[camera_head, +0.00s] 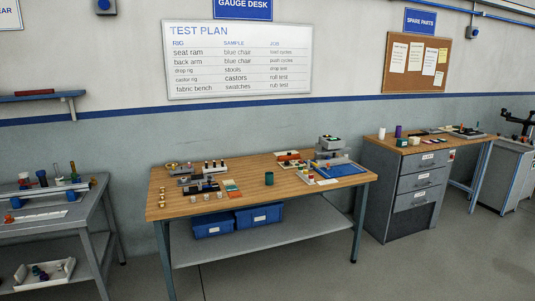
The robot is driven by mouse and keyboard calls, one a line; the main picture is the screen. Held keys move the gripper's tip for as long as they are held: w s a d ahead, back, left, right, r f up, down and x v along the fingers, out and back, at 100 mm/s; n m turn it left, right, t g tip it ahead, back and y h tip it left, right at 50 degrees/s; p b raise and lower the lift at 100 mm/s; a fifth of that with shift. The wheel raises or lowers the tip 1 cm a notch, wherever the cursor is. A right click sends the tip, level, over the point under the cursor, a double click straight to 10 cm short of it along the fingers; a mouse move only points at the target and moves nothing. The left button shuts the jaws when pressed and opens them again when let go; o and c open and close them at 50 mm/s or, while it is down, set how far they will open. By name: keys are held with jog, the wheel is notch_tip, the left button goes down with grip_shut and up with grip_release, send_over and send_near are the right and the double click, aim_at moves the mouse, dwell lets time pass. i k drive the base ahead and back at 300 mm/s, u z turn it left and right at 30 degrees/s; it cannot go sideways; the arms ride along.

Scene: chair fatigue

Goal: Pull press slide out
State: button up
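I cannot make out a press slide for certain at this distance. A grey block-like device (329,146) stands at the back right of the wooden gauge desk (245,208), and I cannot tell whether it is a press or whether it has a slide. A blue flat panel or mat (342,169) lies just in front of it. My gripper is not in view.
Small parts, a green cup (269,178) and blue bins (214,226) are at the desk. A grey workbench (85,212) stands left. A drawer cabinet (416,200) stands right under a wooden top. Floor shows between them.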

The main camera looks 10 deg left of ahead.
aim_at(340, 160)
jog(key=u, duration=0.35)
jog(key=i, duration=2.25)
jog(key=z, duration=0.3)
